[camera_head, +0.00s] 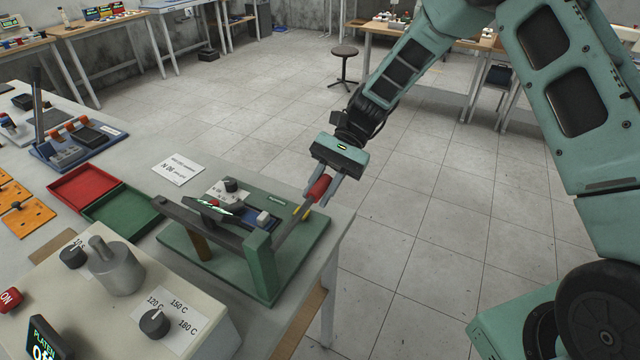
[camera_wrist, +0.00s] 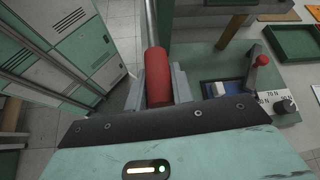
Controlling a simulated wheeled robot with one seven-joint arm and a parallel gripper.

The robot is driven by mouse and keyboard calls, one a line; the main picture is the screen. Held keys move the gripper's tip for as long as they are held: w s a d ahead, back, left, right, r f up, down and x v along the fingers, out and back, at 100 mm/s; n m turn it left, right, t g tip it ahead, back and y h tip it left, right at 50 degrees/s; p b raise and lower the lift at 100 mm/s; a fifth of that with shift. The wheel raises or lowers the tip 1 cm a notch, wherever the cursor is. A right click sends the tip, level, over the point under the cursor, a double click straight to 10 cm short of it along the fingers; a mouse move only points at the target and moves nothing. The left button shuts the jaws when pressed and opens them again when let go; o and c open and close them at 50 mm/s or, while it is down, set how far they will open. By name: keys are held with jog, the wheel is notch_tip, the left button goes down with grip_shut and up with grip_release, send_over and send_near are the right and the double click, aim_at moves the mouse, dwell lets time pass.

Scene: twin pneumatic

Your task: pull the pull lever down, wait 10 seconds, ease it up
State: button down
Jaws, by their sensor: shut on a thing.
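The pull lever is a grey bar (camera_head: 293,226) with a red grip (camera_head: 319,187). It slants up from the green post (camera_head: 261,266) of a green bench fixture, toward the right and back. My gripper (camera_head: 322,192) is closed around the red grip, coming from the upper right. In the wrist view the red grip (camera_wrist: 157,76) lies between both fingers (camera_wrist: 158,92), and the metal bar runs on beyond it. The grip's lower end is hidden by my gripper there.
The fixture's base plate (camera_head: 300,284) stands near the table's right edge. A console with knobs (camera_head: 155,323) is in front left of it. Red (camera_head: 84,187) and green (camera_head: 122,209) trays and a paper card (camera_head: 179,169) lie behind. Right of the table is open floor.

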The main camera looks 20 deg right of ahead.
jog(key=shift+f, duration=0.2)
jog(key=c, duration=1.2)
grip_release()
jog(key=shift+w+d+r, duration=0.1)
jog(key=b+v, duration=0.4)
jog(key=v, duration=1.3)
jog(key=shift+d, duration=0.15)
jog(key=shift+w, duration=0.1)
jog(key=s+a+n+h, duration=0.1)
jog(key=s+a, duration=0.1)
jog(key=a, duration=0.1)
jog(key=s+a+n+h, duration=0.1)
jog(key=s+a, duration=0.1)
jog(key=a, duration=0.1)
jog(key=s+a+r+n+h, duration=0.1)
jog(key=s+a, duration=0.2)
jog(key=shift+t, duration=0.3)
jog(key=s+a+f+n+t+h, duration=0.1)
jog(key=s+n, duration=0.5)
jog(key=s, duration=0.7)
jog(key=s+a+f+n+t+h, duration=0.2)
jog(key=s+f+n+t+h, duration=0.1)
jog(key=s, duration=1)
jog(key=n+t+h, duration=0.1)
jog(key=n+t, duration=0.1)
jog(key=n, duration=0.1)
jog(key=shift+t+h, duration=0.3)
jog(key=shift+t, duration=0.1)
